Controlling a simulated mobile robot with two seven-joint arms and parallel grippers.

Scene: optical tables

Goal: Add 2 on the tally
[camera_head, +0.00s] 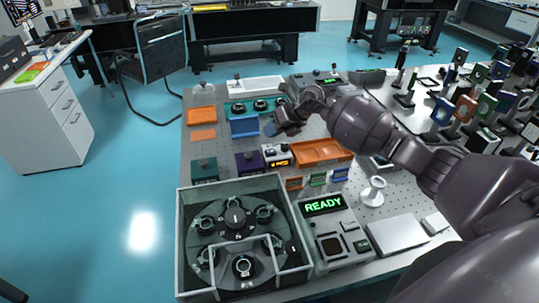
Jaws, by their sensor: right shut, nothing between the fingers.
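A small boxy device with a lit display (277,155), which looks like the tally, stands mid-table beside an orange tray. Its digits are too small to read. My right gripper (276,130) reaches in from the right over the table, just above the device in the picture. It is shut and empty. I cannot tell whether it touches anything. My left gripper is not in view.
Several optic mounts (466,108) crowd the right.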

